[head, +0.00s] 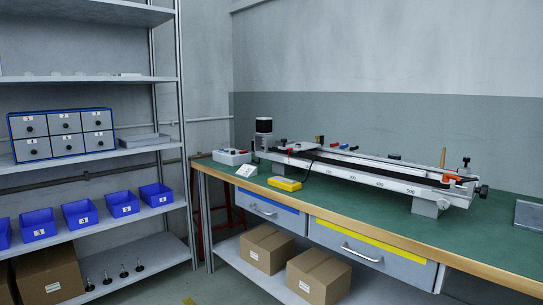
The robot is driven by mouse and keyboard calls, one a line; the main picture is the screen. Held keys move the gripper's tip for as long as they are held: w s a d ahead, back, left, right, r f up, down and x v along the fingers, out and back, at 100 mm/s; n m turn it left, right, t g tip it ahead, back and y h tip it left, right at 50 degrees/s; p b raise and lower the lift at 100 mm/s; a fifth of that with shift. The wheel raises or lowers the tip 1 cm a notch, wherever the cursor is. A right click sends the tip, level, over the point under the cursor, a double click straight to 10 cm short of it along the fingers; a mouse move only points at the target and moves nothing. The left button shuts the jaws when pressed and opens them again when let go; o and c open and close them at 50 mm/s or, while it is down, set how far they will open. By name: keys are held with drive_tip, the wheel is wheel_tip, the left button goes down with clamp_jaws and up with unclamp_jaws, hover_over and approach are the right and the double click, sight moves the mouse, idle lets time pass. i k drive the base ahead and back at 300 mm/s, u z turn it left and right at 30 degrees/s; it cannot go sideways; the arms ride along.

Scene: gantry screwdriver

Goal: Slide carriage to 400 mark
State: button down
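A long silver linear rail (345,172) lies on the green bench top, running from back left to front right. Its front face has printed scale numbers; the 400 mark (380,184) reads near the right part, with the 500 mark (411,190) to its right. A dark, low assembly with a red spot (300,149) sits on the rail near its left end; it may be the carriage, but it is too small to be sure. A black-topped silver block (264,132) stands upright at the left end. An orange part (455,178) sits at the right end. My gripper is not visible.
A white control box (232,157) and a yellow device (284,184) stand on the bench left of and before the rail. A grey tray (529,215) lies at the right. Drawers (375,254) and cardboard boxes (267,247) are below. A shelf with blue bins (80,214) stands left.

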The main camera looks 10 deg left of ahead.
sight(301, 147)
drive_tip(key=u, duration=4.05)
drive_tip(key=i, duration=0.1)
drive_tip(key=z, duration=2.85)
drive_tip(key=i, duration=1.35)
drive_tip(key=z, duration=0.45)
